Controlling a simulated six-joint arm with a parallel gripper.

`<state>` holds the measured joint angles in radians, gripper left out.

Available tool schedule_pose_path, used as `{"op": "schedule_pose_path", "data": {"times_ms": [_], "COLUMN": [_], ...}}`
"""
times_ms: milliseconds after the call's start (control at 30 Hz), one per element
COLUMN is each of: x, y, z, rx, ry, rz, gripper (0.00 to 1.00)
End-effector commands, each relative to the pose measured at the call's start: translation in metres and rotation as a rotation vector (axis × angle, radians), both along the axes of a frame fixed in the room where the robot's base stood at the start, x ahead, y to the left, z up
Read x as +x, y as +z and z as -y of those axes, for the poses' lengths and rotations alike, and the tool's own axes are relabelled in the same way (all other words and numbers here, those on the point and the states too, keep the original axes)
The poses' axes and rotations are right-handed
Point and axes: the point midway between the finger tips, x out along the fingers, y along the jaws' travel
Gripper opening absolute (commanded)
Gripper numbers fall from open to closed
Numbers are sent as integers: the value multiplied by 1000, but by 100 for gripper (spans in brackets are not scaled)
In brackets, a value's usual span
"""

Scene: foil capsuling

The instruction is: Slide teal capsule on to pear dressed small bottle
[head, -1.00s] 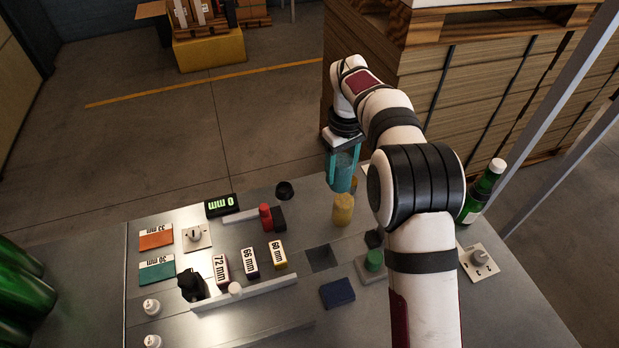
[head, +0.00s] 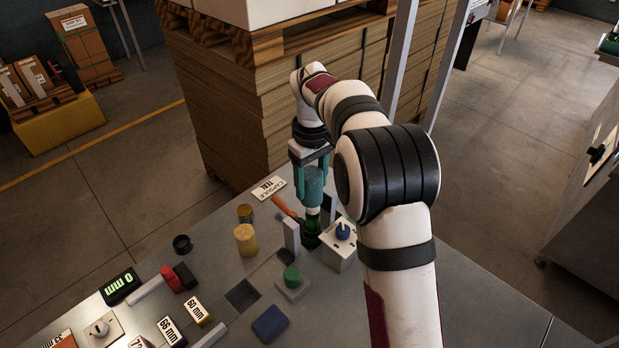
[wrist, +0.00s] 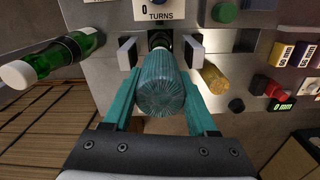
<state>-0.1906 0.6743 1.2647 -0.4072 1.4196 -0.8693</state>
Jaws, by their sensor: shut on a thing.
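My gripper (head: 311,178) has teal fingers shut on the teal capsule (head: 314,184), a ribbed sleeve that also shows in the wrist view (wrist: 161,88). It holds the capsule upright over a small green bottle (head: 311,238), which stands between two grey clamp blocks (head: 291,236). The capsule's lower end is at or just above the bottle's top; I cannot tell whether it is around the neck. In the wrist view the capsule hides most of this bottle, and the clamp blocks (wrist: 127,53) stand either side of it.
A blue-knobbed box (head: 340,245) stands right of the bottle. Yellow cylinders (head: 246,240), a green button (head: 292,277) and an orange-handled tool (head: 286,207) are nearby. A "TEAL" capsule card (head: 268,188) lies behind. Another green bottle with a white cap (wrist: 62,54) shows in the wrist view.

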Motion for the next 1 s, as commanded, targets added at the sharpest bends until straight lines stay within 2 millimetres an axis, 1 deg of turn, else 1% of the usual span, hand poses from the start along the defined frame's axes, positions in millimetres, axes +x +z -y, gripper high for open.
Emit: {"op": "schedule_pose_path", "data": {"times_ms": [200, 1000], "x": [0, -1], "y": [-19, -85], "z": [0, 0], "rx": [0, 0], "ry": [0, 1], "rz": [-3, -2], "gripper": [8, 8]}}
